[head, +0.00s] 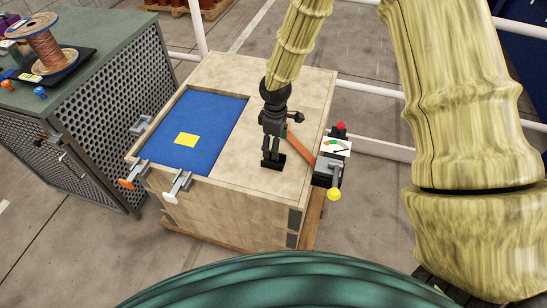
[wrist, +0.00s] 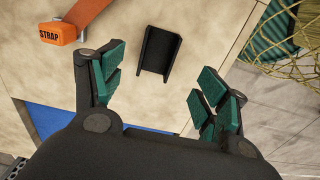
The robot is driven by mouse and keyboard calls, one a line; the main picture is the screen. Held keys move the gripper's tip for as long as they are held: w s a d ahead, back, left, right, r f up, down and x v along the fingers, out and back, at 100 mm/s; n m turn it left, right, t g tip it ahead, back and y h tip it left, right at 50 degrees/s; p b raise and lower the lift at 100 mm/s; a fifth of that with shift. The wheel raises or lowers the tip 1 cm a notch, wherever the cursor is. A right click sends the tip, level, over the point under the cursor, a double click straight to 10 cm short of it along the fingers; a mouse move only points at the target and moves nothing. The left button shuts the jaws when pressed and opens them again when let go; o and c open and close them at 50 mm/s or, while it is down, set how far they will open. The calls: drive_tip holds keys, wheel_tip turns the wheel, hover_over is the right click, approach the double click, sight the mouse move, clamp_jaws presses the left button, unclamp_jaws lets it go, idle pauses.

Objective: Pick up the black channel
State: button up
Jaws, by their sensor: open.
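The black channel (wrist: 158,52) lies on the wooden top of the crate (wrist: 120,70). In the wrist view it is a short trough with raised side walls, ahead of my fingers and between their lines. In the head view the channel (head: 272,162) shows as a dark shape at the fingertips, partly hidden by my gripper (head: 272,152). My gripper points down over it. In the wrist view my gripper (wrist: 157,82) is open, its green-padded fingers wide apart with nothing between them. I cannot tell the height gap exactly.
An orange strap (head: 298,143) with a block marked STRAP (wrist: 57,34) lies close by. A lever box with a gauge (head: 335,147) is on the crate's right side. A blue recess with a yellow square (head: 187,140) is left. A perforated cabinet (head: 105,105) holds a copper spool (head: 46,46).

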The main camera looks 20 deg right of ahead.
sight(269, 163)
drive_tip(key=f, duration=0.3)
drive_tip(key=shift+w+a+p, duration=0.3)
drive_tip(key=shift+w+a, duration=0.05)
drive_tip(key=shift+s+d+f, duration=0.1)
drive_tip(key=shift+s+f, duration=0.1)
drive_tip(key=shift+f, duration=0.15)
drive_tip(key=shift+w+d+f+p, duration=0.1)
drive_tip(key=shift+f+p, duration=0.6)
drive_tip(key=shift+f, duration=0.6)
drive_tip(key=shift+w+f+p, duration=0.1)
drive_tip(key=shift+f+p, duration=0.55)
drive_tip(key=shift+f, duration=0.6)
drive_tip(key=shift+s, duration=0.1)
drive_tip(key=c, duration=1.1)
